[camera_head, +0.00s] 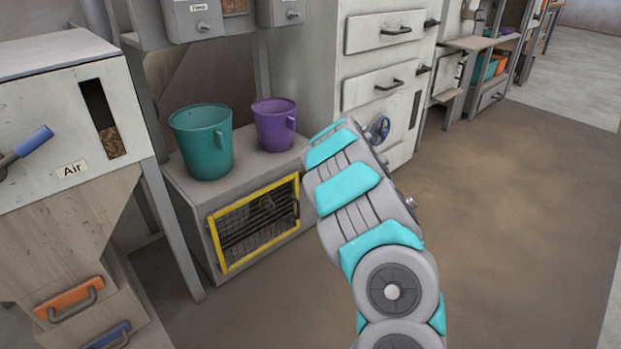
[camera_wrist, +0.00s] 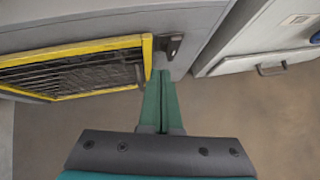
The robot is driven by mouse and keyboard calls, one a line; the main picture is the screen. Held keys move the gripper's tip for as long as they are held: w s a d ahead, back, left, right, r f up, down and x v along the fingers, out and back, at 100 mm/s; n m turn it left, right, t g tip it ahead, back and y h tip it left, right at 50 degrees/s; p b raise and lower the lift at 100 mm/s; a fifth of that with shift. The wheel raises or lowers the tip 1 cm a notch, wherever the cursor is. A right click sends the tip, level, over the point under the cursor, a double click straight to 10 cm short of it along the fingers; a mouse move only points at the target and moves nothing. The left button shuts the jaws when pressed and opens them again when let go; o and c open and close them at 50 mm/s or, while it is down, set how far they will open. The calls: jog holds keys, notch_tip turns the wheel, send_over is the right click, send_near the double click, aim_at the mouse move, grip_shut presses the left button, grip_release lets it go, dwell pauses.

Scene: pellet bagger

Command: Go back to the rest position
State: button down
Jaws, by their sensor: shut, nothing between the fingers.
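My gripper (camera_wrist: 163,84) shows in the wrist view with its two green fingers together and nothing between them. The fingertips appear close to the right end of a yellow-framed grille (camera_wrist: 75,68), near a dark latch (camera_wrist: 168,46); I cannot tell whether they touch. In the head view my arm reaches up in front of the grey cabinet (camera_head: 190,215) that holds the yellow-framed grille (camera_head: 256,222). My gripper is hidden behind the arm there.
A teal bucket (camera_head: 202,140) and a purple bucket (camera_head: 274,124) stand on the grey cabinet. A white hopper labelled Air (camera_head: 60,120) stands left, above an orange-handled drawer (camera_head: 72,297). A white drawer cabinet (camera_head: 385,60) stands behind my arm. The brown floor (camera_head: 530,180) at right is clear.

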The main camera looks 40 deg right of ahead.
jog(key=v, duration=0.6)
jog(key=shift+d, duration=0.7)
jog(key=shift+s, duration=0.1)
